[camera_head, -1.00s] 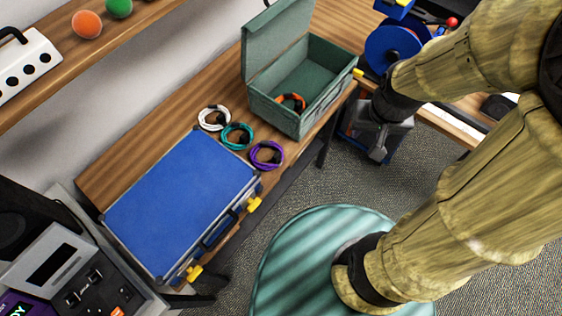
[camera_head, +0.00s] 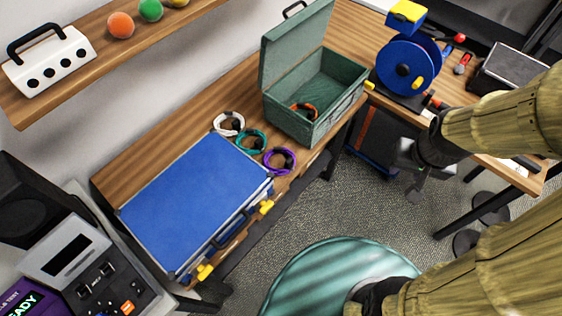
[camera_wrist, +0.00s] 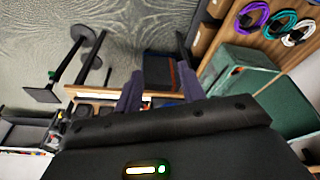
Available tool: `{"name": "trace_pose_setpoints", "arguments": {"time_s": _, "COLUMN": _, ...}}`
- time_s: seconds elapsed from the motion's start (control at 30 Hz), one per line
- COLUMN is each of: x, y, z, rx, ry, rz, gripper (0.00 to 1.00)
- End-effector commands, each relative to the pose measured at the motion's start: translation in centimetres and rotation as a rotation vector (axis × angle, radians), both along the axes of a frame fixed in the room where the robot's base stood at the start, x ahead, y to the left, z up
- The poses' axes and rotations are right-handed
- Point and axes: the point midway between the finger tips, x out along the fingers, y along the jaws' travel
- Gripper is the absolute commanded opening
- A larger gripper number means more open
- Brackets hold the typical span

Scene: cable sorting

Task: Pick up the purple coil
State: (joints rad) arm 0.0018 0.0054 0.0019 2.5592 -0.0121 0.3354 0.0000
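The purple coil (camera_head: 280,161) lies flat on the wooden bench, near its front edge, between the blue case and the green box. It also shows at the top right of the wrist view (camera_wrist: 252,16). My gripper (camera_head: 412,170) is off to the right of the coil in the head view, over the floor in front of the bench, well apart from it. In the wrist view my gripper (camera_wrist: 160,80) has its two dark fingers spread with nothing between them.
A teal coil (camera_head: 251,141) and a white coil (camera_head: 229,124) lie beside the purple one. The open green box (camera_head: 318,135) holds an orange coil (camera_head: 303,112). The closed blue case (camera_head: 195,195) is left. A blue spool (camera_head: 405,68) stands on the bench at right.

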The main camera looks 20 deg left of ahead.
Motion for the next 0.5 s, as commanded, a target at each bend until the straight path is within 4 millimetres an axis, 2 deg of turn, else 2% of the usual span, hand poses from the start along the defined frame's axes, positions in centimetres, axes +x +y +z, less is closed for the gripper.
{"name": "trace_pose_setpoints", "arguments": {"time_s": 0.13, "x": 1.8, "y": -0.5, "z": -3.2, "rx": -0.039, "ry": -0.051, "rz": 0.07, "gripper": 0.4}}
{"name": "trace_pose_setpoints", "arguments": {"time_s": 0.27, "x": 4.9, "y": -0.4, "z": -7.5, "rx": -0.082, "ry": -0.147, "rz": 0.209, "gripper": 0.4}}
{"name": "trace_pose_setpoints", "arguments": {"time_s": 0.37, "x": 7.4, "y": 0.5, "z": -11.2, "rx": -0.089, "ry": -0.241, "rz": 0.349, "gripper": 0.4}}
{"name": "trace_pose_setpoints", "arguments": {"time_s": 0.5, "x": 10.2, "y": 3.1, "z": -16.1, "rx": -0.046, "ry": -0.371, "rz": 0.549, "gripper": 0.4}}
